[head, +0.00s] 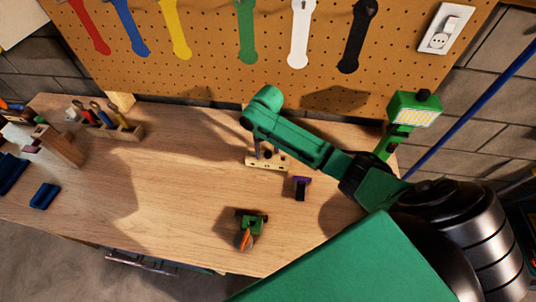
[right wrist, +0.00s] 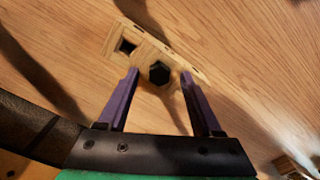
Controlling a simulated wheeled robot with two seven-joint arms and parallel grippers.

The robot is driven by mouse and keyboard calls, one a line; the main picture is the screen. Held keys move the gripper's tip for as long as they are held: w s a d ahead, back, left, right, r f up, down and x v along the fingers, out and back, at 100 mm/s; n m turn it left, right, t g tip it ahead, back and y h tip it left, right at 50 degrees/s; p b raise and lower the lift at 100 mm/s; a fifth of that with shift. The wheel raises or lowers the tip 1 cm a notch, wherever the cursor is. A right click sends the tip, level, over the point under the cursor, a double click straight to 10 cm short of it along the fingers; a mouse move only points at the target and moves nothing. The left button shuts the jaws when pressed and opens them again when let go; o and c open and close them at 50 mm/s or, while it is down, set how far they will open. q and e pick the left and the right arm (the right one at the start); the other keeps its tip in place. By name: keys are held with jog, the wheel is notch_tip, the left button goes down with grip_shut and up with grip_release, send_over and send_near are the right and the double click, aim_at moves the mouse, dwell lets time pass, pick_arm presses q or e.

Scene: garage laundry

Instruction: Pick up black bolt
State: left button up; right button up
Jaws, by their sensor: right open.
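The black bolt (right wrist: 159,73) has a hexagonal head and sits in a pale wooden block (right wrist: 127,33), beside a dark square opening. The block also shows in the head view (head: 256,164), on the bench partly behind my right arm. My right gripper (right wrist: 159,75) has two purple fingers spread apart and empty. In the right wrist view the bolt head appears between the fingertips, with a gap on both sides. I cannot tell how far the tips are above the block. My left gripper is not in view.
A small purple-and-black object (head: 301,187) and a green-and-orange tool (head: 250,226) lie nearer the bench front. A green work lamp (head: 409,112) stands at right. A tool rack (head: 128,131) and blue pieces (head: 44,196) are at left. The bench's middle left is clear.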

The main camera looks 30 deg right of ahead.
jog(key=shift+c, duration=1.2)
jog(key=shift+w+d, duration=0.1)
grip_shut()
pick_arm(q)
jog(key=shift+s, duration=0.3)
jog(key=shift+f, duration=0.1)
pick_arm(e)
jog(key=shift+r, duration=0.1)
